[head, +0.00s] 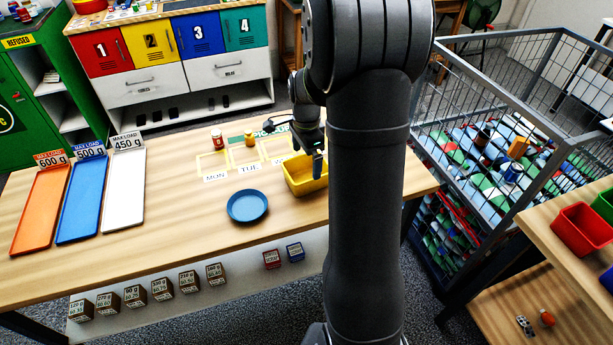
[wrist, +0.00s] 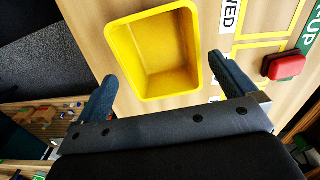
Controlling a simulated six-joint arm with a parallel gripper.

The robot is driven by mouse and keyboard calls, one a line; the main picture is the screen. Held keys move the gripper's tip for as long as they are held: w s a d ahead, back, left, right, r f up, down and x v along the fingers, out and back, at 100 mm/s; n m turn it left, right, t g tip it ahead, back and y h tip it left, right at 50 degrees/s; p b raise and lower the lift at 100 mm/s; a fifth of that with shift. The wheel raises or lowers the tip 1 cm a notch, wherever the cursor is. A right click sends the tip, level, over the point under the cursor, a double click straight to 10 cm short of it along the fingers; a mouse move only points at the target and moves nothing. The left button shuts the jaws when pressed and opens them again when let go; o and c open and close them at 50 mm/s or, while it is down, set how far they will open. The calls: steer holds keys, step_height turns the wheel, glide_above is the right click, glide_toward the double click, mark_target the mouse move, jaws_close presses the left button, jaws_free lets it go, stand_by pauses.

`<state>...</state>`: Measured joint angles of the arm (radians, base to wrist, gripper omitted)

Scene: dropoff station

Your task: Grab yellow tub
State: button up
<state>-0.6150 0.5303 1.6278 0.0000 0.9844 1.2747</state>
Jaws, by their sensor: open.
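The yellow tub (head: 297,177) stands on the wooden table in the head view, just left of my dark arm, which hides the table to its right. In the wrist view the yellow tub (wrist: 153,52) is empty, with its open top facing the camera. My gripper (head: 318,160) is at the tub's right part in the head view. In the wrist view my gripper (wrist: 162,72) is open, with one finger near the tub's left lower edge and the other near its right lower edge. I cannot tell whether either finger touches the tub.
A blue round dish (head: 247,206) lies left of the tub. A red-and-white bottle (head: 217,139) and an orange bottle (head: 249,139) stand behind it near yellow-outlined day squares. A red block (wrist: 286,66) shows in the wrist view. Orange, blue and white trays (head: 123,191) lie at left.

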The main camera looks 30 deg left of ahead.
mark_target(306, 173)
steer(key=shift+f, duration=3.35)
steer(key=c, duration=0.8)
